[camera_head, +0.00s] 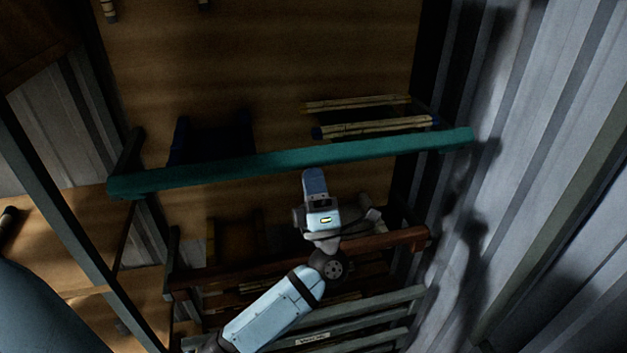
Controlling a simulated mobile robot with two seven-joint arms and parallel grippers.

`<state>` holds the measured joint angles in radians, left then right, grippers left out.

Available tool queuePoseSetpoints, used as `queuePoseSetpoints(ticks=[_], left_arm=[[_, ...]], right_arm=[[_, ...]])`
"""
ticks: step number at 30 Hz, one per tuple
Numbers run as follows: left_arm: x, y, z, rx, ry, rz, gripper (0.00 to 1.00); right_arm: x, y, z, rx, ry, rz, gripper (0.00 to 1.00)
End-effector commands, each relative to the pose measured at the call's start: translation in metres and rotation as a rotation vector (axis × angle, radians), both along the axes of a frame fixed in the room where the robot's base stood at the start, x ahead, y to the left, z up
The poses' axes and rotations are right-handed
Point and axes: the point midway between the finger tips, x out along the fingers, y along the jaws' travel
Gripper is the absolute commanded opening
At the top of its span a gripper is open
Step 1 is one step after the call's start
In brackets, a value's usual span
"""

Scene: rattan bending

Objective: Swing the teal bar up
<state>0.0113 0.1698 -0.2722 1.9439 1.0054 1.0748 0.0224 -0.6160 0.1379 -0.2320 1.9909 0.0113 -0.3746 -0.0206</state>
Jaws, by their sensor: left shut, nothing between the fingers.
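The teal bar (290,160) runs nearly level across the middle of the head view, its right end a little higher than its left. Dark arms carry it at both ends. My left gripper (314,180) comes up from below and is shut with nothing in it. Its fingertips are just under the middle of the bar in the picture; I cannot tell whether they touch it. My right gripper is not in view.
A brown bar (390,241) and grey-green slats (380,318) lie below the teal bar. Rattan poles (375,127) show behind it. A corrugated wall (560,130) closes the right side. A grey post (62,215) and wooden shelves (70,278) stand at left.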

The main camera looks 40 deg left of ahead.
Motion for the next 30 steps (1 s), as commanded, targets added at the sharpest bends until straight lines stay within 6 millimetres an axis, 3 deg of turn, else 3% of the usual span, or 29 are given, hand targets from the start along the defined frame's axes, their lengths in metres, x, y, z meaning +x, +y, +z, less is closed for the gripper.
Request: queuePoseSetpoints(ticks=[4, 17, 30], left_arm=[[0.001, 0.001, 0.01, 0.001, -0.002, 0.0, 0.0], [0.001, 0.002, 0.011, 0.0, -0.001, 0.001, 0.0], [0.006, 0.008, 0.027, 0.0, -0.001, 0.001, 0.0]], right_arm=[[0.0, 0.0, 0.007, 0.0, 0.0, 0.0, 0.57], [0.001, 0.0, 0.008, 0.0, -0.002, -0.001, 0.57], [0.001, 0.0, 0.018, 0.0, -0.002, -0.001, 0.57]])
